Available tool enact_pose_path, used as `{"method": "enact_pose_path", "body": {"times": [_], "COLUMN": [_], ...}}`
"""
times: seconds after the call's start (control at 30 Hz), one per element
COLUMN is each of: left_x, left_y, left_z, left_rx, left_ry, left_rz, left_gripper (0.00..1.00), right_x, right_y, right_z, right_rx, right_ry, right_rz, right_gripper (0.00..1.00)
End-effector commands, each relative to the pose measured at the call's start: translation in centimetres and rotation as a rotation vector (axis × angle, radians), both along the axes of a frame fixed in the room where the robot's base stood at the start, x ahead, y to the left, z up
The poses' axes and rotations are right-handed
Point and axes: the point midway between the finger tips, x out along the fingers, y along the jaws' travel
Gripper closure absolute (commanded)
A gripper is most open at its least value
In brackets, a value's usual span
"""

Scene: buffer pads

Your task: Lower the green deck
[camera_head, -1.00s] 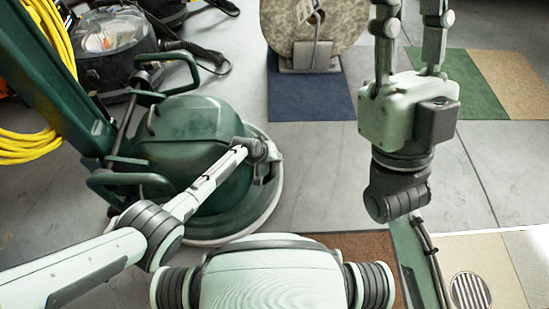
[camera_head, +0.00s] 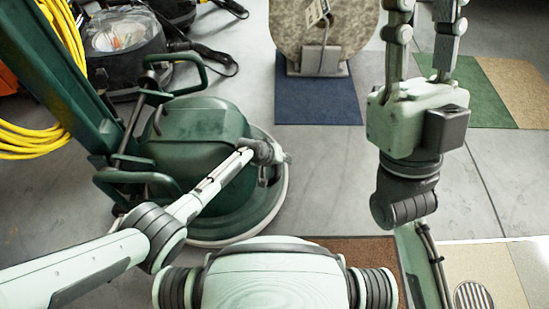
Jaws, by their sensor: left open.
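The green deck (camera_head: 200,130) is a rounded green housing with a pale skirt ring around its base. It stands on the grey floor at left centre; I cannot tell how far it is tilted. My left forearm crosses in front of it. The dark left gripper (camera_head: 272,156) is open at the deck's right side, over the skirt ring; it is small, and I cannot tell whether it touches. My right gripper (camera_head: 423,22) points away at the upper right. Its finger links are apart, but the tips are cut off by the top edge.
A green handle column with loop handles and yellow cable (camera_head: 35,140) stands at left. A black vacuum (camera_head: 125,70) is behind. A round mottled disc (camera_head: 320,30) stands upright on a blue mat (camera_head: 318,102). Green and tan mats lie at right. Floor between deck and right arm is clear.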

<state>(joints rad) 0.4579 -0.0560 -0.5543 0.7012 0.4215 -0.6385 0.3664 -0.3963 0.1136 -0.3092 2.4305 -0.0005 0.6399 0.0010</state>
Motion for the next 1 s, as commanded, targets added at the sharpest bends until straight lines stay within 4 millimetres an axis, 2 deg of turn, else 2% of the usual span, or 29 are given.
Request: {"method": "enact_pose_path", "body": {"times": [0.17,0.7,1.0], "left_x": [-0.7,-4.0,-4.5], "left_y": [0.6,3.3,3.7], "left_z": [1.4,9.0,10.1], "left_rx": [-0.001,0.000,0.000], "left_ry": [-0.002,-0.002,0.000], "left_rz": [0.000,0.002,0.000], "left_gripper": [0.59,0.59,0.59], "right_x": [0.0,0.0,0.0], "right_y": [0.0,0.0,0.0], "right_z": [0.0,0.0,0.0], "right_rx": [0.000,0.000,0.000], "right_ry": [0.000,0.000,-0.001], "right_rz": [0.000,0.000,0.000], "right_gripper": [0.72,0.72,0.72]}}
